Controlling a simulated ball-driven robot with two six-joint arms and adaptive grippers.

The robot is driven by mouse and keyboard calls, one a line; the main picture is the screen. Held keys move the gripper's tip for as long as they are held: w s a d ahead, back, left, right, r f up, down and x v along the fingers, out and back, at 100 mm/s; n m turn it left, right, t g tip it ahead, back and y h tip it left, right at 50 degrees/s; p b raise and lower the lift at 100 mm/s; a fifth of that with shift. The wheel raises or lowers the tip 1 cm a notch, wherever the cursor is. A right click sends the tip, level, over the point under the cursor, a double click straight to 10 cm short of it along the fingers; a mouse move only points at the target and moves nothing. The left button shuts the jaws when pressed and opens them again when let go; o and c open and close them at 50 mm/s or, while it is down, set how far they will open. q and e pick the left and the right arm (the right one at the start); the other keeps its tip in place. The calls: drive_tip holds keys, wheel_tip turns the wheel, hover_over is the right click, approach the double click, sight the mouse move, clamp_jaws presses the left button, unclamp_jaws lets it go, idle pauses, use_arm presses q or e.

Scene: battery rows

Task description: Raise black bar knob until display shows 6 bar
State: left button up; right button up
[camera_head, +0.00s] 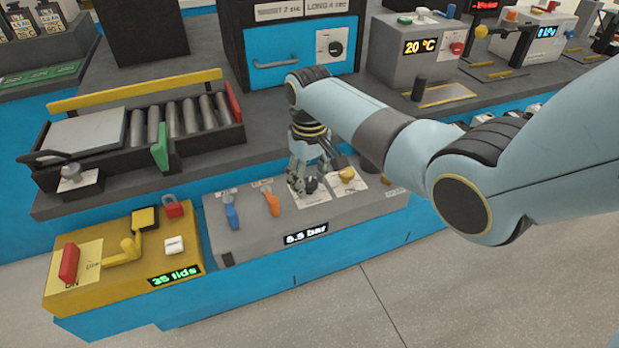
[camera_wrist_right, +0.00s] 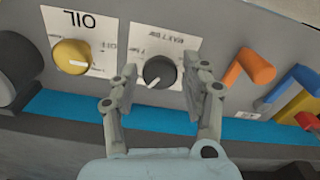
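The black knob (camera_wrist_right: 160,72) with a white pointer line sits on a white label in the right wrist view. In the head view my right gripper mostly hides it. The display (camera_head: 306,234) on the grey panel's front reads 5.5 bar. My right gripper (camera_head: 306,184) is over the panel. In the right wrist view its fingers (camera_wrist_right: 162,75) are apart, one on each side of the knob, with small gaps visible; contact cannot be made out. My left gripper is not in view.
A yellow knob (camera_wrist_right: 72,57) labelled OIL is beside the black one. Orange (camera_head: 271,202) and blue (camera_head: 231,212) levers stand left on the panel. A roller tray (camera_head: 100,178) stands behind.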

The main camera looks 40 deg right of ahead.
drive_tip(key=c, duration=0.8)
drive_tip(key=shift+r+m+p, duration=0.2)
drive_tip(key=shift+m+p, duration=1.1)
drive_tip(key=m+p, duration=0.1)
drive_tip(key=m, duration=0.1)
drive_tip(key=shift+m+p, duration=0.3)
drive_tip(key=shift+p, duration=0.05)
drive_tip(key=m+p, duration=0.1)
drive_tip(key=m, duration=0.2)
drive_tip(key=shift+f+m+p, duration=0.1)
drive_tip(key=shift+m+p, duration=0.6)
drive_tip(key=shift+m, duration=1.1)
drive_tip(key=shift+w+f, duration=0.1)
drive_tip(key=o, duration=1.1)
drive_tip(key=shift+o, duration=0.2)
